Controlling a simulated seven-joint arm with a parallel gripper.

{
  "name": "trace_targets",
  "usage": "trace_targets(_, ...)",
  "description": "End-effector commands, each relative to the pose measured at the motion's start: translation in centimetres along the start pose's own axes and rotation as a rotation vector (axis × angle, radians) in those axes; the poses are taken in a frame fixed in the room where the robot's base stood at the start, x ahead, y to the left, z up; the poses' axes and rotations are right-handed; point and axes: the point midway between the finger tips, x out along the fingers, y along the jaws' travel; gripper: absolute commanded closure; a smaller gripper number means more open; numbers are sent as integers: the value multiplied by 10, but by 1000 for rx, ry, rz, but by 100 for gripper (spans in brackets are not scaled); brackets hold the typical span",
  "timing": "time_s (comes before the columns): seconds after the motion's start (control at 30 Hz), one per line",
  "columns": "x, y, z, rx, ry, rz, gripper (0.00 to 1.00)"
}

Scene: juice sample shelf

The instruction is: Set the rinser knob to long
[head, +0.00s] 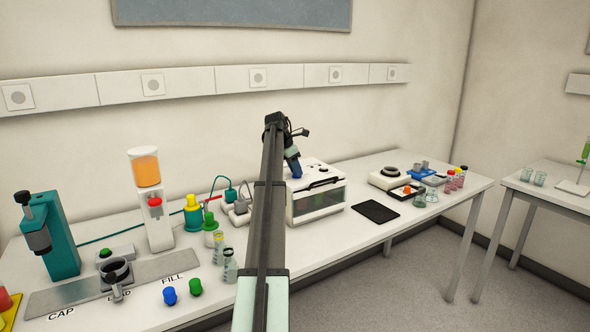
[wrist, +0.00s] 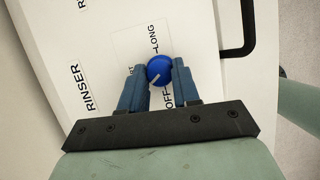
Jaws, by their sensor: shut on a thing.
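The rinser is a white box with a dark window front (head: 320,201), on the bench in the middle of the head view. In the wrist view its white panel (wrist: 98,50) reads RINSER. A round blue knob (wrist: 159,69) sits on a plate marked LONG, OFF and a partly hidden word ending in RT. A pale mark on the knob points toward the lower left, not at LONG, which is at its upper right. My gripper (wrist: 160,78) is shut on the knob, one blue finger on each side. In the head view my gripper (head: 293,166) is over the rinser's top, and the knob is hidden.
A black handle (wrist: 248,30) stands out from the rinser's edge. Left of the rinser are bottles, a juice dispenser (head: 154,210) and a teal press (head: 48,240). To the right lie a black mat (head: 376,212) and a white device (head: 390,180). Bare bench lies in front of the rinser.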

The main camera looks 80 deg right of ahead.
Motion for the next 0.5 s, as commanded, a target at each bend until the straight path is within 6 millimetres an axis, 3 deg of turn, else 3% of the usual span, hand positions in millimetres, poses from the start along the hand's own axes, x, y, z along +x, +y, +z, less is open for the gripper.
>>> trace_targets(0.27,0,2,0,63,1,-26,99)
trace_targets(0.5,0,4,1,220,1,-92,99)
